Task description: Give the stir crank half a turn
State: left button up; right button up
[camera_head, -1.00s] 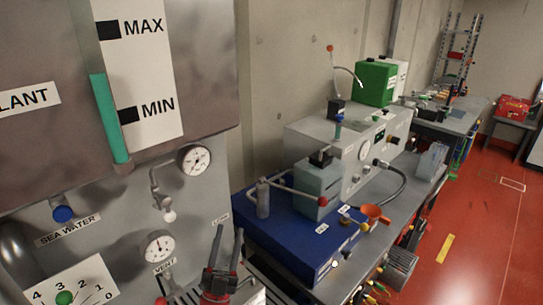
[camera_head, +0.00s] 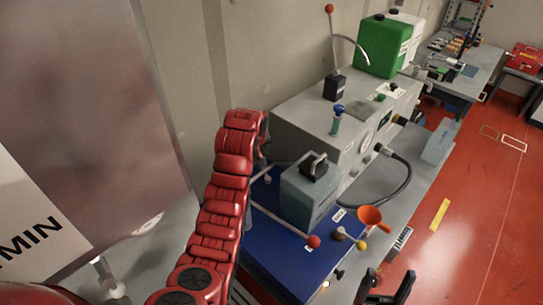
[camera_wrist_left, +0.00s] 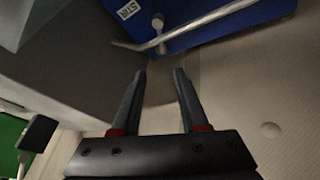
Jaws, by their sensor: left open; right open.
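The blue box (camera_head: 300,270) stands on the bench. A metal bar ending in a red ball (camera_head: 313,241) runs over its top; my left arm hides the other end. In the left wrist view, a "STIR" label (camera_wrist_left: 129,10) on the blue box (camera_wrist_left: 215,18) is beside a metal bar (camera_wrist_left: 200,31) with a short upright post (camera_wrist_left: 157,22). I cannot tell if both bars are the same crank. My left gripper (camera_wrist_left: 160,73) is open and empty, below and apart from the bar; my arm hides it in the head view. My right gripper (camera_head: 385,285) is open and empty at the bottom edge.
A grey machine (camera_head: 320,125) with a black hose (camera_head: 405,175) stands behind. Red floor is clear at right.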

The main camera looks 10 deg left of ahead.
pick_arm(q)
send_near(264, 171)
jog(key=x, duration=0.2)
jog(key=shift+w+d+f, duration=0.1)
jog(key=shift+w+f, duration=0.1)
jog(key=shift+f, duration=0.15)
jog(key=b+x, duration=0.4)
jog(key=b, duration=0.2)
jog(key=shift+s, duration=0.2)
jog(key=b+x, duration=0.2)
jog(key=b, duration=0.6)
jog(key=shift+w, duration=0.1)
jog(key=shift+w+b, duration=0.1)
jog(key=shift+b, duration=0.45)
jog(key=shift+r, duration=0.1)
